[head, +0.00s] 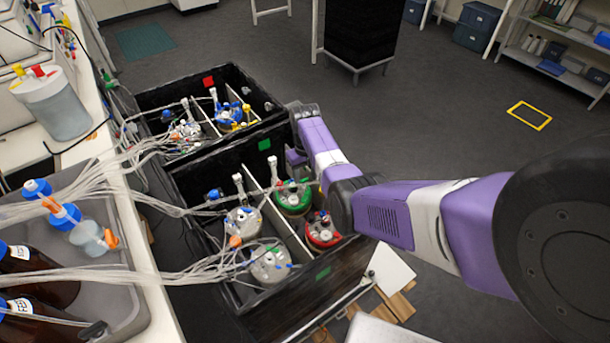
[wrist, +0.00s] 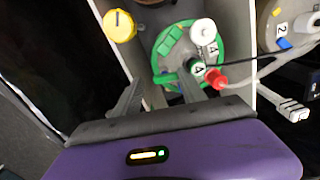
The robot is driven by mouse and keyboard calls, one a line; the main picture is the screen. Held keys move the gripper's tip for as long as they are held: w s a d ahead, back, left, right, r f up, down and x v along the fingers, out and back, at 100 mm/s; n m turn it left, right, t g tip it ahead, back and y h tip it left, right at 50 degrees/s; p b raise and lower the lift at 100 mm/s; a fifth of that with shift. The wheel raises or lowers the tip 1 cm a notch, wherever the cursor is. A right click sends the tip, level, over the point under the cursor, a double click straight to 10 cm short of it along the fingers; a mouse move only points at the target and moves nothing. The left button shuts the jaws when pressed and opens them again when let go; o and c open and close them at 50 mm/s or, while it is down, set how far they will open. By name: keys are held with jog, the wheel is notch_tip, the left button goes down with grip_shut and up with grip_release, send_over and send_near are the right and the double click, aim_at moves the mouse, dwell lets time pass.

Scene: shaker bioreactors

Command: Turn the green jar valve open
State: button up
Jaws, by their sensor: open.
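The green-lidded jar (head: 292,196) sits in a compartment of the front black box. It also shows in the wrist view (wrist: 172,45), with labels reading 4 on its fittings. A small green valve handle (wrist: 166,78) sticks out at the lid's near left edge. My gripper (wrist: 158,80) is open, one finger on each side of the handle's end. I cannot tell whether either finger touches it. In the head view my gripper is mostly hidden by my own arm, above and beside the green jar.
A red-lidded jar (head: 322,231) stands just in front of the green one. Grey-lidded jars (head: 243,222) fill the left compartment, beyond a white divider (head: 285,228). Tubes run left to the bench.

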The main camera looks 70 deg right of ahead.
notch_tip(320, 180, up, 9)
jog(key=p, duration=0.4)
jog(key=shift+p, duration=0.3)
dwell(0.4)
jog(key=shift+w+d, duration=0.1)
jog(key=shift+d, duration=0.05)
notch_tip(320, 180, up, 8)
jog(key=b, duration=0.1)
jog(key=shift+f, duration=0.2)
dwell(0.3)
